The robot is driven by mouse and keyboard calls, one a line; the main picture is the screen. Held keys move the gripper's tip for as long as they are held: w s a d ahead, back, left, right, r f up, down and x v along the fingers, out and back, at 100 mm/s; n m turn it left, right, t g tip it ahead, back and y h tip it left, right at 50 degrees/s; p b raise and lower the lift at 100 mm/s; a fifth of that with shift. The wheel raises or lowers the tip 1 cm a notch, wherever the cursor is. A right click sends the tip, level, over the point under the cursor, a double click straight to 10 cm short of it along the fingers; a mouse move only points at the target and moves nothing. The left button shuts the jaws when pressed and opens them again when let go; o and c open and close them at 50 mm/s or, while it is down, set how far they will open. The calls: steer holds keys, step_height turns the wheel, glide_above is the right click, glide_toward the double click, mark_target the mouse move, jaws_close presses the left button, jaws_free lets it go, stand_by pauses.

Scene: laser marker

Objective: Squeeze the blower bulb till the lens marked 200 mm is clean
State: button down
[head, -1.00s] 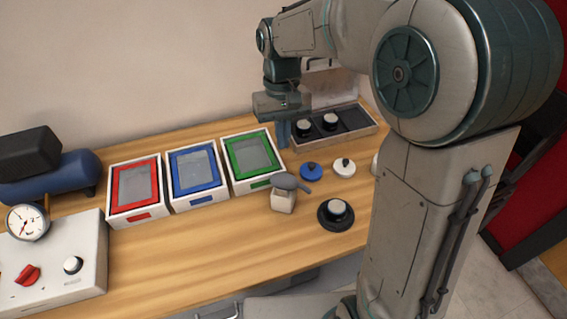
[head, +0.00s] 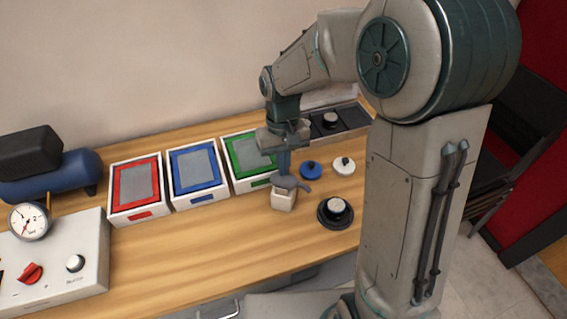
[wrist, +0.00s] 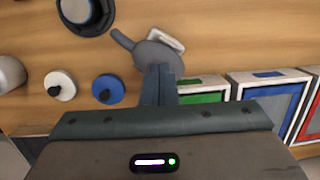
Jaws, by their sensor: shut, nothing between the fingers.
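The blower bulb (head: 285,183) is dark grey with a nozzle pointing right, on a small pale block (head: 283,200) on the table. My gripper (head: 284,174) is shut and empty, fingers down, right at or just above the bulb; I cannot tell whether they touch. In the wrist view the shut fingertips (wrist: 159,70) overlap the edge of the bulb (wrist: 150,52). A round lens (head: 336,206) in a black holder sits right of the bulb; it also shows in the wrist view (wrist: 75,8). I cannot read a 200 mm marking or judge its cleanness.
A blue disc (head: 310,169) and a white disc (head: 343,165) lie behind the lens holder. A dark case (head: 352,117) stands at the back. Red (head: 136,190), blue (head: 196,175) and green (head: 236,150) framed trays stand left.

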steer(key=shift+f+b, duration=0.45)
steer(key=shift+f, duration=0.45)
steer(key=shift+s+r, duration=0.1)
step_height(320, 180, up, 14)
steer(key=w, duration=0.2)
steer(key=shift+w, duration=0.25)
steer(key=shift+s+d+r+t+y+p, duration=0.2)
steer(key=shift+d+r+y+p, duration=0.2)
steer(key=shift+d+p, duration=0.2)
steer(key=shift+s+d+r+t+y+p, duration=0.15)
steer(key=shift+d+r+y+p, duration=0.15)
steer(key=shift+d+r+p, duration=0.25)
